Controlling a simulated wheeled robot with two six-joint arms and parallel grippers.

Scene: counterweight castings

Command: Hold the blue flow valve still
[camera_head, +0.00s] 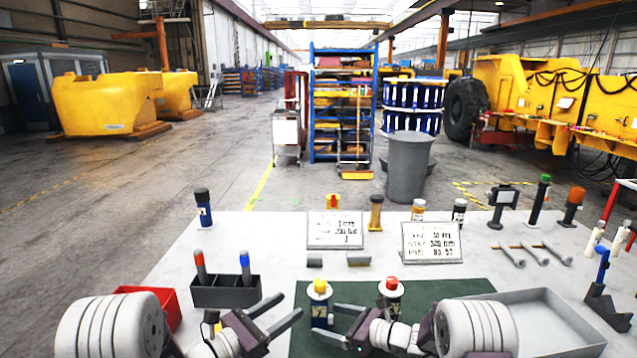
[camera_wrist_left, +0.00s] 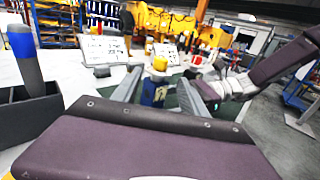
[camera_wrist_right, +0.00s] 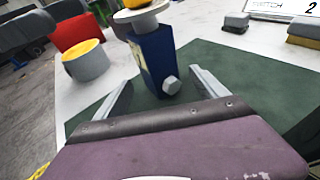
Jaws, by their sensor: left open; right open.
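The blue flow valve (camera_head: 320,310), with a blue body and a yellow cap, stands upright on the green mat (camera_head: 440,291). My left gripper (camera_head: 297,308) is open just left of it, its fingers pointing toward it. My right gripper (camera_head: 325,322) is open at its right, with fingertips close to the body. In the left wrist view the valve (camera_wrist_left: 155,92) shows ahead between the spread fingers. In the right wrist view its blue body (camera_wrist_right: 153,60) and a light side knob show between and beyond the open fingers. I cannot tell whether any finger touches it.
A red-capped valve (camera_head: 391,297) stands on the mat behind my right gripper. A dark holder (camera_head: 226,291) with two capped markers and a red bin (camera_head: 160,300) lie left. A grey tray (camera_head: 560,320) lies right. Two sign plates (camera_head: 432,243) stand behind.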

